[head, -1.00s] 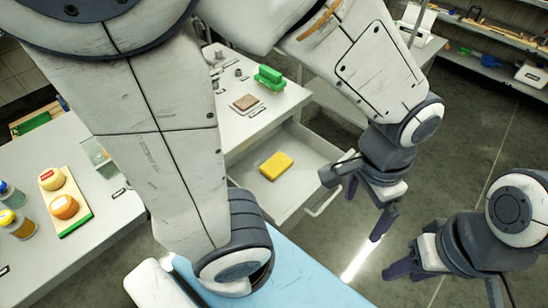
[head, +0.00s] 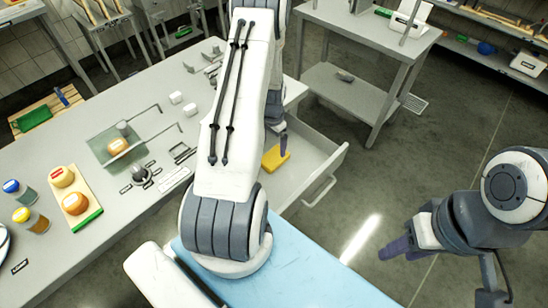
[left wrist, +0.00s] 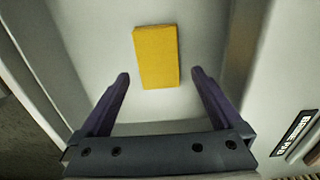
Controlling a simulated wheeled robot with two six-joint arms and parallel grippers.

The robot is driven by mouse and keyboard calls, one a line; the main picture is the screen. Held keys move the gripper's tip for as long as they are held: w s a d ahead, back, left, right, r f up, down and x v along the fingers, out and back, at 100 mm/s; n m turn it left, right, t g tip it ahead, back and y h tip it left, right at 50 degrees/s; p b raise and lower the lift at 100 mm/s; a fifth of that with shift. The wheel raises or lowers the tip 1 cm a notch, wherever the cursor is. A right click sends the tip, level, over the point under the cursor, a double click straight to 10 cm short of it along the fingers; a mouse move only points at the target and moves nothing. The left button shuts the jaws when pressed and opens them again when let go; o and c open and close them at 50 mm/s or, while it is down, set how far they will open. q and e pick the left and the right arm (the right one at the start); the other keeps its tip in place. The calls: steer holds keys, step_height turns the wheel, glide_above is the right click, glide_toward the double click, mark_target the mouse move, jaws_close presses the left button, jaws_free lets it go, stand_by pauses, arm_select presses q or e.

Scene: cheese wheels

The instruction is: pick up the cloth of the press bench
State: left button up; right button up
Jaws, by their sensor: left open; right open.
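The yellow cloth (head: 275,158), a flat rectangular block, lies in the open drawer (head: 318,165) of the bench. My left gripper (head: 282,140) is above the drawer, mostly hidden behind my own arm, with one dark finger showing beside the cloth. In the left wrist view the cloth (left wrist: 156,57) lies just beyond the open, empty fingertips of the left gripper (left wrist: 160,78), centred between them; touching cannot be told. My right gripper (head: 425,240) is open and empty above the floor at the right.
The bench top (head: 85,140) carries a board (head: 78,200) with two cheeses, jars (head: 31,219) and a clear tray (head: 118,150). A grey side table (head: 345,95) stands behind the drawer.

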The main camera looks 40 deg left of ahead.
mark_target(274, 157)
arm_select(q)
steer(key=shift+f, duration=0.85)
steer(key=f+p, duration=0.1)
steer(key=f, duration=0.3)
steer(key=shift+d+f+p, duration=0.2)
steer(key=shift+f+p, duration=0.1)
steer(key=shift+p, duration=0.1)
steer(key=shift+f, duration=0.35)
steer(key=c, duration=1.1)
steer(key=shift+w, duration=0.1)
